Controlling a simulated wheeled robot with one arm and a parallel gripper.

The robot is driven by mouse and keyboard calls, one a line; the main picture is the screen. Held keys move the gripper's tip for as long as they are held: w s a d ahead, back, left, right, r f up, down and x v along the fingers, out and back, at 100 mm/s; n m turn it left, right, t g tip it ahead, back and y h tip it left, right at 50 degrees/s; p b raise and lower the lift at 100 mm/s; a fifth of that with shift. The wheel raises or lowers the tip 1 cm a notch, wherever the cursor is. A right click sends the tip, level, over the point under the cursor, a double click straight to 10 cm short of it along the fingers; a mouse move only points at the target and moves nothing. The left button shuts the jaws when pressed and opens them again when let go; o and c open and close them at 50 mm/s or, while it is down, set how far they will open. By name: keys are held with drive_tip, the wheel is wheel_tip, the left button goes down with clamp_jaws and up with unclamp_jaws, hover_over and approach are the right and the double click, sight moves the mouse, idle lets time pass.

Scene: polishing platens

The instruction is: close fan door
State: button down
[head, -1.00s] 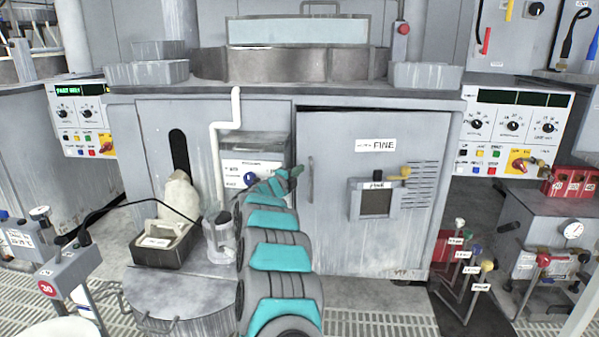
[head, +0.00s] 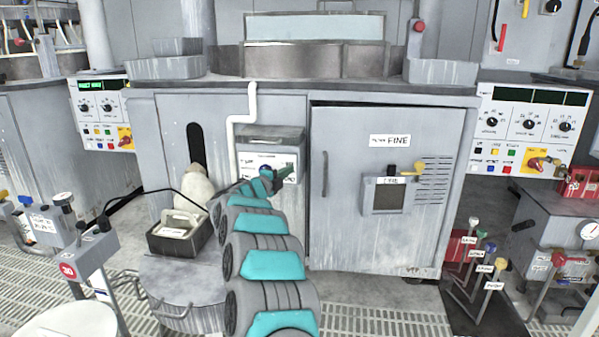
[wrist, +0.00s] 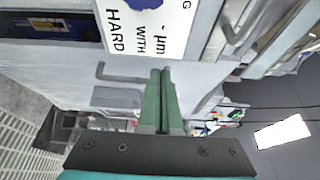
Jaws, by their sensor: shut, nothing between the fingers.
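No door in view carries a readable fan label. The grey cabinet door (head: 350,235) marked FINE, with louvre slots on its right, stands in the middle of the head view. A dark strip shows along its top edge; I cannot tell how far it is open. Its upright handle (head: 325,175) is near its left edge. My gripper (head: 273,178) is left of that handle, in front of a white labelled panel (head: 284,161). In the wrist view my gripper (wrist: 162,90) has its green fingers shut and empty, below a printed label (wrist: 150,25); a bent grey bar (wrist: 120,76) is left of the fingertips.
A white pipe (head: 234,130) runs down left of the panel. A dark tray (head: 180,236) sits on a round grey drum (head: 165,275) at lower left. Coloured-knob levers (head: 480,262) stand at lower right. Floor in front of the door is open.

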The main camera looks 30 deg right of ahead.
drive_tip(key=s+d+r+m+t+y+b, duration=0.4)
drive_tip(key=s+d+m+t+y+b, duration=0.3)
drive_tip(key=s+d+m+b, duration=0.5)
drive_tip(key=p, duration=0.1)
approach(323, 147)
drive_tip(key=shift+w+d+f+n+p, duration=0.1)
drive_tip(key=shift+w+d+n+p, duration=0.2)
drive_tip(key=shift+w+d+p, duration=0.55)
drive_tip(key=shift+w+p, duration=0.15)
drive_tip(key=shift+w, duration=0.25)
drive_tip(key=shift+w+d, duration=0.3)
drive_tip(key=shift+d, duration=0.05)
drive_tip(key=shift+w+d+f+p, duration=0.15)
drive_tip(key=shift+w+p, duration=0.2)
drive_tip(key=shift+w, duration=0.2)
drive_tip(key=shift+p+x, duration=0.4)
drive_tip(key=shift+x, duration=0.45)
